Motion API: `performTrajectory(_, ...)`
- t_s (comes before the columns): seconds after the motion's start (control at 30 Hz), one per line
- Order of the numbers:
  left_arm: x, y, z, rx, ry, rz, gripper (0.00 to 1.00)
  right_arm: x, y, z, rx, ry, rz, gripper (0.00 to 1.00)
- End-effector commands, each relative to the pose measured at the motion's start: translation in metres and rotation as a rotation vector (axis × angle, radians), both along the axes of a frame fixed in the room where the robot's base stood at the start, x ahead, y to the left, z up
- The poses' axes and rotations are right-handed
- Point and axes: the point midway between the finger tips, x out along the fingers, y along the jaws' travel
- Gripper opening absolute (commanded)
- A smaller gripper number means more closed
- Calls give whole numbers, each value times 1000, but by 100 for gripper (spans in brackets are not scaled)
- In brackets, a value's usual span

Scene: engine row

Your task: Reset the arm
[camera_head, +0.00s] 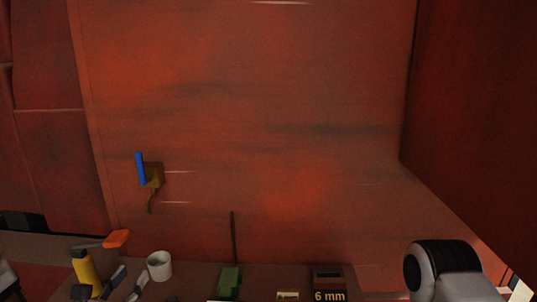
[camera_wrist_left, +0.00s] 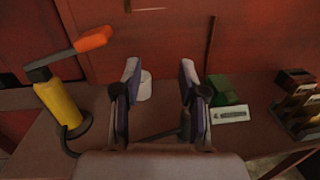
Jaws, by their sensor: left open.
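My left gripper (camera_head: 130,279) is at the lower left of the head view, small and dark there. In the left wrist view my left gripper (camera_wrist_left: 160,80) shows two spread fingers with nothing held between them. A white cup (camera_head: 159,265) stands just beyond the fingers. The cup also shows in the left wrist view (camera_wrist_left: 145,88), partly hidden behind the left-hand finger. A light-coloured link of my other arm with a black ring is at the lower right of the head view. My right gripper is not seen.
A yellow cylinder (camera_wrist_left: 62,107) with an orange-ended lever (camera_wrist_left: 93,39) stands left of the gripper. A green block (camera_wrist_left: 222,88) and a white label (camera_wrist_left: 230,114) lie to the right. A box marked 6 mm (camera_head: 329,280) is farther right. A blue-handled fitting (camera_head: 141,169) is on the red wall.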

Motion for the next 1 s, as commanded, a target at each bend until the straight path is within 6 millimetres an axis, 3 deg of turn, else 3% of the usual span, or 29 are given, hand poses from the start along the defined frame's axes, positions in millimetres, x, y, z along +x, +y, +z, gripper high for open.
performTrajectory(0.17, -23, -26, -96, 207, 243, -66, 42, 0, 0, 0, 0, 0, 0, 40)
performTrajectory(0.27, -57, -42, -169, 486, 427, -170, 42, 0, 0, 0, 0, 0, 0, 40)
performTrajectory(0.3, -76, -48, -200, 632, 502, -239, 42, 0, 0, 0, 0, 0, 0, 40)
performTrajectory(0.4, -135, -56, -267, 1040, 650, -495, 42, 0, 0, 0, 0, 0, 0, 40)
performTrajectory(0.5, -189, -56, -307, 1404, 696, -817, 42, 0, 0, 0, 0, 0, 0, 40)
performTrajectory(0.6, -230, -52, -327, 1703, 639, -1167, 42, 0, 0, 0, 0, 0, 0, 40)
performTrajectory(0.8, -277, -39, -334, 2051, 287, -1796, 42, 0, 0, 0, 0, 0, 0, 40)
performTrajectory(0.9, -287, -38, -334, 2116, 92, -1973, 42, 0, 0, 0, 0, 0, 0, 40)
performTrajectory(1.0, -288, -38, -334, 2152, -12, -2033, 42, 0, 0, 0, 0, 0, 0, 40)
